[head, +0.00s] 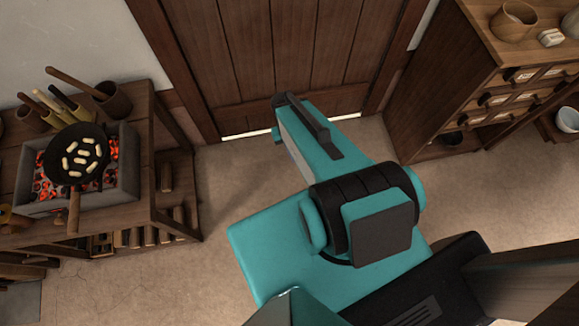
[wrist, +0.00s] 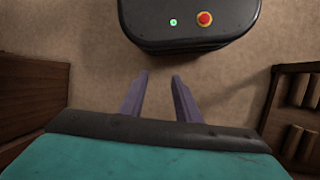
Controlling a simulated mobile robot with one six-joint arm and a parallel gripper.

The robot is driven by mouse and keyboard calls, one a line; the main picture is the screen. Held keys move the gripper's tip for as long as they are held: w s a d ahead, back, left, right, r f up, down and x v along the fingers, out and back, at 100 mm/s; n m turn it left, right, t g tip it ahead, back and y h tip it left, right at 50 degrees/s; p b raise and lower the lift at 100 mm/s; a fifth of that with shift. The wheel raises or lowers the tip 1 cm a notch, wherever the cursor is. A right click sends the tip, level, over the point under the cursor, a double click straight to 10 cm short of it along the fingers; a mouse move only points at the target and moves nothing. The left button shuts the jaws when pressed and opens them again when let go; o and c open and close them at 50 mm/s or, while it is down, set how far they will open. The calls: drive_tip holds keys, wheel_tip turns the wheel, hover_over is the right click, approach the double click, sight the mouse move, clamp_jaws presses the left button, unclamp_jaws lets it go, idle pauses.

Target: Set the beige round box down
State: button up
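My gripper (wrist: 158,80) shows in the wrist view with its two purple-grey fingers apart. Bare floor shows between the fingers, and nothing is held there. In the head view my teal arm fills the middle, and I cannot make out the fingers. I cannot make out a beige round box in either view.
A wooden cabinet (head: 440,75) at right bears a tan round vessel (head: 513,22) and a small white block (head: 550,38). A wooden bench (head: 165,135) at left holds a brazier with a black pan (head: 77,150). A plank door (head: 290,50) stands behind. Floor between is clear.

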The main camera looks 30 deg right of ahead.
drive_tip(key=s+a+f+n+g, duration=0.1)
drive_tip(key=s+a+f+n, duration=0.2)
drive_tip(key=s+a, duration=0.5)
drive_tip(key=shift+s+f+g+y, duration=0.3)
drive_tip(key=shift+s+f+y, duration=0.1)
drive_tip(key=shift+s, duration=0.15)
